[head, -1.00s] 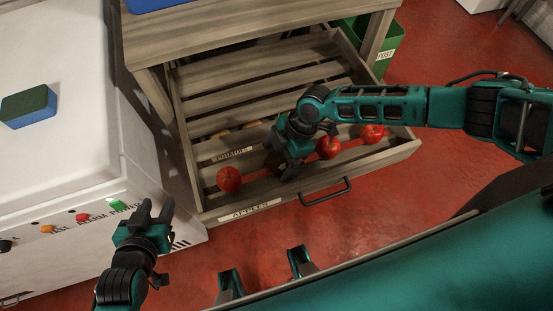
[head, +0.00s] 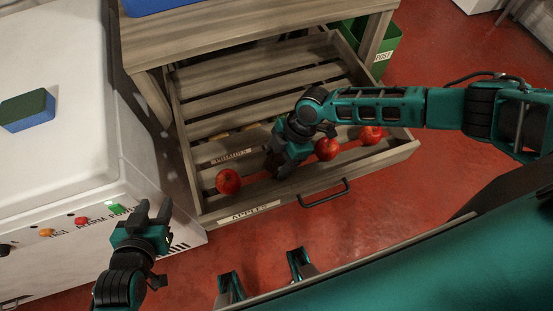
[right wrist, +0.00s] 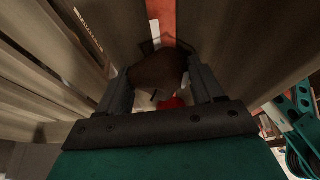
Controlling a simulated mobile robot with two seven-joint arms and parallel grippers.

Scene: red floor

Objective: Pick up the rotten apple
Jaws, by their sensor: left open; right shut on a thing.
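The rotten apple (right wrist: 158,70) is a dark brown round thing between the two fingers of my right gripper (right wrist: 160,82) in the right wrist view. In the head view my right gripper (head: 281,168) reaches down into the front section of the open drawer, between red apples, and covers most of what it holds. It is shut on the brown apple. My left gripper (head: 153,212) is open and empty in front of the white machine.
Red apples (head: 228,181) (head: 327,149) (head: 371,135) lie in the wooden drawer (head: 385,158), on both sides of my right gripper. A green bin (head: 384,50) stands behind right. The white machine (head: 70,130) stands left. Red floor is free at right.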

